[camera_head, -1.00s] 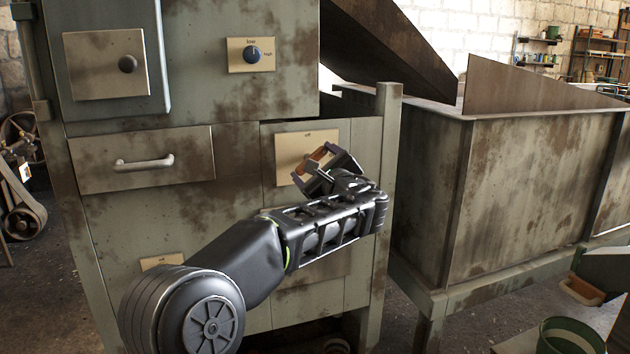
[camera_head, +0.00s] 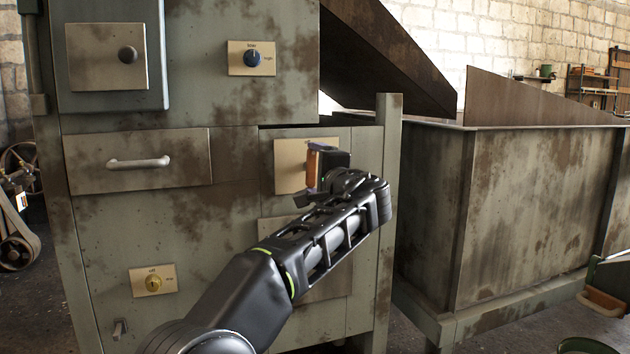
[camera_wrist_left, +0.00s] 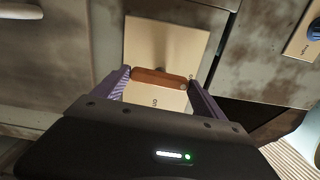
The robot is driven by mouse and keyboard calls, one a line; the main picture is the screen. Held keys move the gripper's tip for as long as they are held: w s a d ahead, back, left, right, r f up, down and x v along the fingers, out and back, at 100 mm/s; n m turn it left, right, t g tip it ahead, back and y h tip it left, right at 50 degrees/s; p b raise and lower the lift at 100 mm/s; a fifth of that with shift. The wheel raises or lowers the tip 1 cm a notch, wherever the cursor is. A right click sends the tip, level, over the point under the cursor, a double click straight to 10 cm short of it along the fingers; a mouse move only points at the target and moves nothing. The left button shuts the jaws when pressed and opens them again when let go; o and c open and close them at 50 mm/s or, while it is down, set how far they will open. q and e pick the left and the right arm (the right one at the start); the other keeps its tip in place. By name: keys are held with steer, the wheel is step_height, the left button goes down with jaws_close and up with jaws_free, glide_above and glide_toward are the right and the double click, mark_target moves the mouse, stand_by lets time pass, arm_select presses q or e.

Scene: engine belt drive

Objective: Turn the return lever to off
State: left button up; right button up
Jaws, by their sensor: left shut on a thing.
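The return lever appears to be the orange-brown handle (camera_head: 313,168) on a beige plate (camera_head: 288,168) at the right of the cabinet front. It now stands about upright in the head view. In the wrist view the handle (camera_wrist_left: 160,78) lies across the plate (camera_wrist_left: 165,45), between the two purple-grey fingers. A small "on" label shows on the plate below it. My left gripper (camera_head: 322,172) is shut on the handle and covers part of it in the head view. My right gripper is not in view.
A large rusty bin (camera_head: 530,210) stands to the right of the cabinet post (camera_head: 389,180).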

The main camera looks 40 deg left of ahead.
arm_select(q)
steer(key=shift+n, duration=0.4)
steer(key=o, duration=1.3)
steer(key=v, duration=0.7)
steer(key=shift+s+d+b, duration=0.25)
steer(key=shift+d+b, duration=0.1)
